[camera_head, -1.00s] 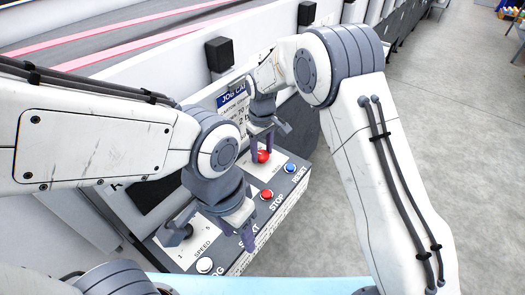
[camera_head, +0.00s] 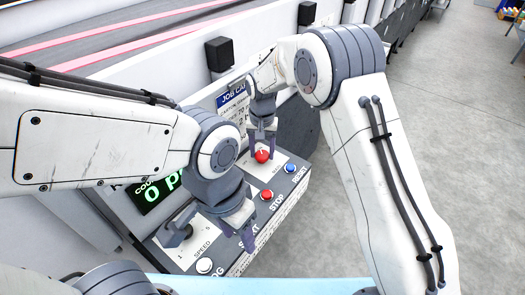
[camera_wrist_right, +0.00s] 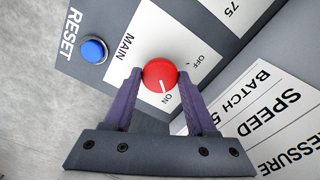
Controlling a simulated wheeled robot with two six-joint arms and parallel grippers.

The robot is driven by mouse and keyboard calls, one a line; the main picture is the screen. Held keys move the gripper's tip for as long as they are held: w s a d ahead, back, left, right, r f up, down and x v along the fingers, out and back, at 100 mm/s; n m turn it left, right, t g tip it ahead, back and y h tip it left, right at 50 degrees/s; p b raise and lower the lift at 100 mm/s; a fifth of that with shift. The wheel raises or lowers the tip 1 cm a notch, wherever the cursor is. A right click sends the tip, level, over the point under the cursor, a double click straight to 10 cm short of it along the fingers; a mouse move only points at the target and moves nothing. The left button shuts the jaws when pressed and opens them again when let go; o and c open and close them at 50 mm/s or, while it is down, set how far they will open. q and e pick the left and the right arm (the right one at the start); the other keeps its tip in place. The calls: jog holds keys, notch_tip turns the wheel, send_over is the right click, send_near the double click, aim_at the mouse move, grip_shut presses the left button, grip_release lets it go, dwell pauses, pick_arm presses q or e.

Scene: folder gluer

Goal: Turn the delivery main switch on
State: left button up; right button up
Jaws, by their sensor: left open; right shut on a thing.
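The main switch is a red round knob (camera_head: 262,156) on a white plate marked MAIN, OFF and ON. In the right wrist view, the knob (camera_wrist_right: 160,72) has its white mark pointing at ON. My right gripper (camera_head: 262,145) is shut on the knob, with a purple finger on either side of it; the right wrist view shows the same gripper (camera_wrist_right: 159,78). My left gripper (camera_head: 246,232) is open and empty over the lower part of the panel, near the START label. It partly hides the controls there.
A blue RESET button (camera_head: 290,168) and a red STOP button (camera_head: 267,194) sit beside the switch. A SPEED dial (camera_head: 184,232) and a white button (camera_head: 204,265) are lower left. A display (camera_head: 160,192), lit green, is partly behind my left arm.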

aim_at(263, 155)
jog(key=shift+m, duration=0.6)
jog(key=o, duration=1.4)
jog(key=shift+r, duration=0.55)
notch_tip(263, 155, up, 10)
jog(key=shift+f+b, duration=0.25)
jog(key=shift+b, duration=0.95)
